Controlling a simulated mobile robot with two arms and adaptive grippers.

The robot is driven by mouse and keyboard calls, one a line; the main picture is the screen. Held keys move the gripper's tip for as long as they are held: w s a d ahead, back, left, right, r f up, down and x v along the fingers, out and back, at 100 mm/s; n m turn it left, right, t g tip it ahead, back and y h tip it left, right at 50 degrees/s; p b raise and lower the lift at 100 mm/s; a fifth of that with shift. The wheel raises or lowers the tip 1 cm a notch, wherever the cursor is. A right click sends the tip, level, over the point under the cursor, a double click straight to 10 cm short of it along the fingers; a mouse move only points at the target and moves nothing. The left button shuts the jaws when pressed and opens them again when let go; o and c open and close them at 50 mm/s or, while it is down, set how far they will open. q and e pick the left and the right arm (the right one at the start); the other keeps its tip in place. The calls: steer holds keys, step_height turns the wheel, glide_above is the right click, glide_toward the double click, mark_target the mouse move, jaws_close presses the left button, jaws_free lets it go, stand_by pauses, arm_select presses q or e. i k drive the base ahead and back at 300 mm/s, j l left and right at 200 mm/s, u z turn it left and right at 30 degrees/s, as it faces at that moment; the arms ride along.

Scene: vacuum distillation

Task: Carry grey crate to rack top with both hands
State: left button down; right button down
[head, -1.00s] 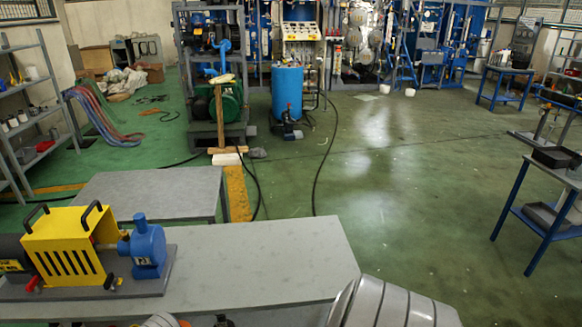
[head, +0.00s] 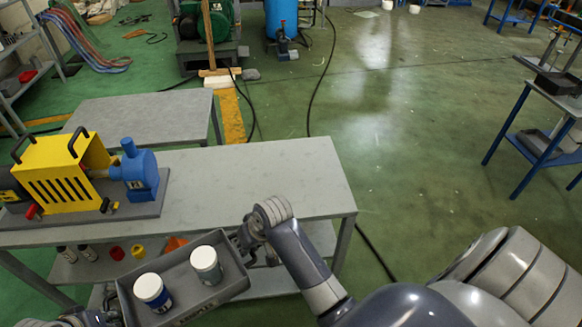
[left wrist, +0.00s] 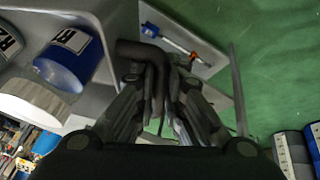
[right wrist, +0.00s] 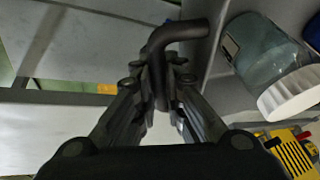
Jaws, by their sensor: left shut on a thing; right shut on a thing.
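The grey crate (head: 181,271) is at the bottom of the head view, in front of the grey bench's near edge. Two white-capped jars stand in it, one with a blue band (head: 153,291) and one greyish (head: 206,264). My right gripper (head: 246,236) is shut on the crate's right-end handle; the right wrist view shows its fingers around the dark bent handle (right wrist: 180,32). My left gripper (left wrist: 160,88) is shut on the other dark handle (left wrist: 138,48). In the head view it is mostly cut off at the bottom left.
The grey bench (head: 255,180) carries a yellow and blue pump unit (head: 75,178) at its left; its right top is clear. Small bottles and caps (head: 117,253) sit on its lower shelf. A lower grey table (head: 140,117) stands behind. Open green floor lies right; a blue-legged table (head: 545,125) stands there.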

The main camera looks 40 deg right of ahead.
mark_target(256, 177)
steer(key=z, duration=0.75)
